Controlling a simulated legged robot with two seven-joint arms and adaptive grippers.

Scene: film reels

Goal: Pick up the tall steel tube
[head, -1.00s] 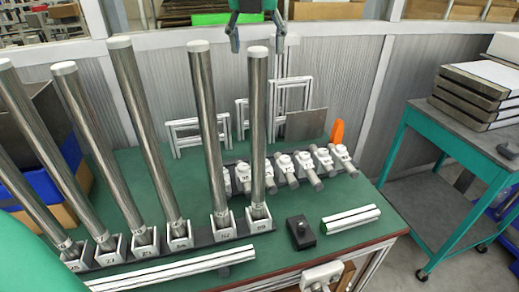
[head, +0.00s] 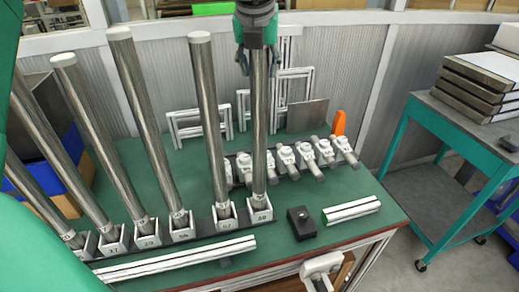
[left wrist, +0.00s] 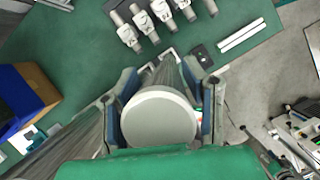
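Several tall steel tubes with pale caps stand in white numbered sockets along a dark rail on the green table. The rightmost steel tube (head: 259,120) stands upright in the end socket (head: 261,211). My left gripper (head: 258,66) is at its top from above, with one finger on each side of the tube. The fingers look apart from the tube, so the gripper is open around it. In the left wrist view the tube's white cap (left wrist: 158,119) lies between the blue-padded fingers (left wrist: 165,85). My right gripper is not in view.
A neighbouring tube (head: 208,125) stands close on the left. Behind the base lies a row of white clamp fittings (head: 285,156). A black block (head: 301,223) and white bars (head: 351,210) lie to the right. A teal cart (head: 440,130) stands further right.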

